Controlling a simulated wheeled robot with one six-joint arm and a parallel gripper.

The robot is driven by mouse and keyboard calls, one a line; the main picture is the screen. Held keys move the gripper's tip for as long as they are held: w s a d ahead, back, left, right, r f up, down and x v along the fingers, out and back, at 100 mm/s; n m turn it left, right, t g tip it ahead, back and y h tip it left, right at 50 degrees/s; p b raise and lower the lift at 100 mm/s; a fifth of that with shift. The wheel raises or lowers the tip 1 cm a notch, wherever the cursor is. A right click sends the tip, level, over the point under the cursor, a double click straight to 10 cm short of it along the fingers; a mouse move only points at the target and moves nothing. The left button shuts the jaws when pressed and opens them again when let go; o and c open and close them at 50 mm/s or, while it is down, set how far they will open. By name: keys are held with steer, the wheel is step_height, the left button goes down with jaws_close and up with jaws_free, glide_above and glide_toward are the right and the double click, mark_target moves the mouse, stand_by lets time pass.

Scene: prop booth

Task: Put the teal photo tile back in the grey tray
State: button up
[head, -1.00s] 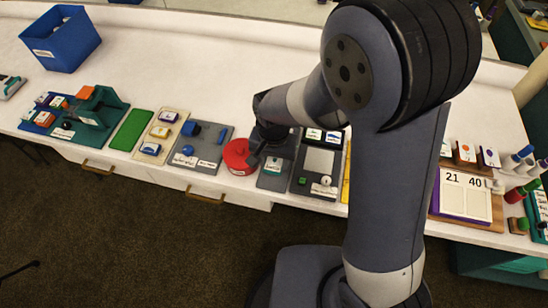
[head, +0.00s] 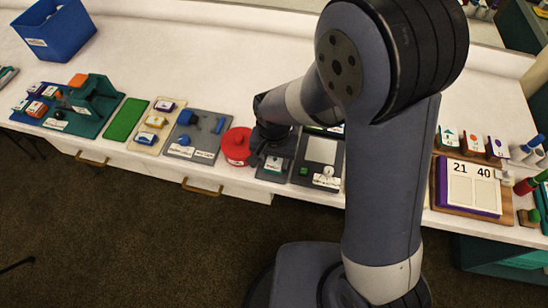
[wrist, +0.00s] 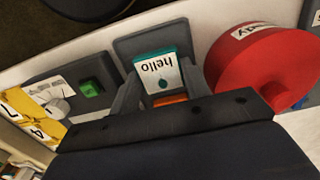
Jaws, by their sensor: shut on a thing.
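The teal photo tile (wrist: 159,73) has a white face reading "hello" with a small teal drop, upside down in the wrist view. My gripper (wrist: 158,64) has a finger on each side of the tile and is shut on it. A dark grey tray (wrist: 137,45) shows directly behind the tile; I cannot tell whether they touch. In the head view the tile (head: 273,164) shows over the front part of the grey tray (head: 272,177), with my gripper (head: 263,157) beside it. The arm hides the tray's rear. An orange piece (wrist: 171,99) shows between my fingers, below the tile.
A round red container (head: 236,146) stands close on the tray's left. A dark board (head: 302,171) with a green button and a white knob lies close on its right. Grey, cream and green boards (head: 127,119) line the counter leftward.

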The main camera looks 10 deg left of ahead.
steer(key=o, duration=1.1)
steer(key=shift+c, duration=0.2)
step_height(320, 180, up, 11)
steer(key=shift+f, duration=0.2)
step_height(320, 180, down, 11)
steer(key=shift+r, duration=0.1)
step_height(320, 180, up, 3)
steer(key=shift+f+p, duration=0.1)
steer(key=shift+p, duration=1)
steer(key=shift+r+p, duration=0.65)
steer(key=shift+r, duration=0.25)
